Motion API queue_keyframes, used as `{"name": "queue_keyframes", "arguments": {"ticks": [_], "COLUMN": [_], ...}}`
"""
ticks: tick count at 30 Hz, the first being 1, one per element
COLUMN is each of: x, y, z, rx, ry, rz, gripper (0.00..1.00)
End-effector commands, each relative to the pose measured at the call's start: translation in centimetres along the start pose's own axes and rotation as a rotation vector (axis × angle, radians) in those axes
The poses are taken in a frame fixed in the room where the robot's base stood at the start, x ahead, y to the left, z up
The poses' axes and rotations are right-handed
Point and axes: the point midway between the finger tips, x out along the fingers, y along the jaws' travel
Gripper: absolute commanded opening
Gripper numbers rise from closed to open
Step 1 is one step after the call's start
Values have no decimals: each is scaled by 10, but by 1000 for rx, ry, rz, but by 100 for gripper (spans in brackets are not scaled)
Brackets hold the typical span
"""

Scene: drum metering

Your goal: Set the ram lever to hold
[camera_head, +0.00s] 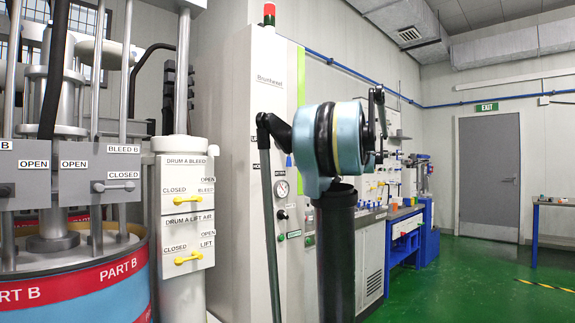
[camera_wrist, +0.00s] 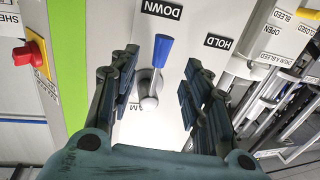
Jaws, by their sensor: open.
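The ram lever (camera_wrist: 161,60) has a blue handle on a grey metal pivot, mounted on a white panel (camera_wrist: 152,125). In the wrist view its handle points up the picture, toward the DOWN label (camera_wrist: 162,9). The HOLD label (camera_wrist: 218,41) is to its right. A third label, partly hidden behind the left finger, ends in "AM". My gripper (camera_wrist: 162,68) is open, with one finger on each side of the lever and visible gaps to the handle. In the head view my arm hides part of the cabinet front, and the gripper is not clear.
A red emergency knob (camera_wrist: 36,50) on a yellow base sits left of the panel in the wrist view. In the head view, the tall cabinet (camera_head: 268,66) stands beside drum equipment with bleed and lift valves (camera_head: 187,260). Green floor (camera_head: 470,275) is open at the right.

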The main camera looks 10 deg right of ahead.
Motion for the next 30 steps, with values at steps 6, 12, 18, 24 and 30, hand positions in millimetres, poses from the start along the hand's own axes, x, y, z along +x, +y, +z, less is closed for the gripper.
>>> {"name": "queue_keyframes", "arguments": {"ticks": [6,12,18,24,30], "x": [34,60,72,74,74], "y": [-1,-1,-1,-1,-1], "z": [0,0,0,0,0], "rx": [0,0,0,0,0], "ry": [0,0,0,0,0], "rz": [-4,-2,-1,0,0], "gripper": [44,44,44,44,28]}}
